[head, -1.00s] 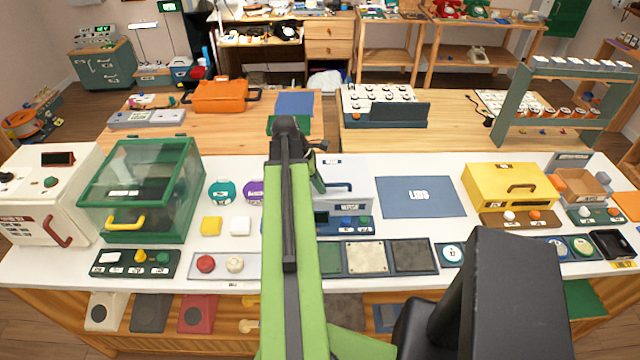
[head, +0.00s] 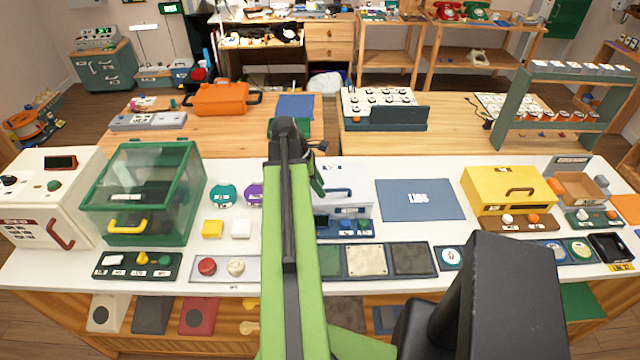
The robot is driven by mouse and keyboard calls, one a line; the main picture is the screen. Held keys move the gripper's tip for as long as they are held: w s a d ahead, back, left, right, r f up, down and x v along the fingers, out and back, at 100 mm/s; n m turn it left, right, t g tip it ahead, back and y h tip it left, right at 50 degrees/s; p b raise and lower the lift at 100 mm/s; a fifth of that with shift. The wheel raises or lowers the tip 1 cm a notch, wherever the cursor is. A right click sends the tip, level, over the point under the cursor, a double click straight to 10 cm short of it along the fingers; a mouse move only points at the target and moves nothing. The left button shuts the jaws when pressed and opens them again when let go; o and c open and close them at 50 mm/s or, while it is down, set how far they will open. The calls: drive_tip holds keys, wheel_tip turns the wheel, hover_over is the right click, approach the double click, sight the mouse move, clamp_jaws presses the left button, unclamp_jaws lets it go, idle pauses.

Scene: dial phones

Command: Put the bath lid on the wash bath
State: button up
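The wash bath (head: 352,190) appears to be the white box with a dark blue handle and a front label, in the middle of the white counter. My green arm hides its left side. I cannot tell whether the handled top part is the bath lid. The blue mat marked LIDS (head: 420,207) lies bare just right of the box. My gripper (head: 297,140) is at the far end of my arm, in the picture just above the box's left side. Its fingers are mostly hidden, so its opening and any load cannot be made out.
A green clear-sided case (head: 150,190) stands left and a yellow box (head: 510,187) right. Yellow and white blocks (head: 241,229) lie left of my arm. Flat panels (head: 367,260) line the counter's front. A blue upright board (head: 400,117) stands behind.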

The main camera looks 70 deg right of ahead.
drive_tip(key=p+v, duration=0.9)
drive_tip(key=v, duration=0.2)
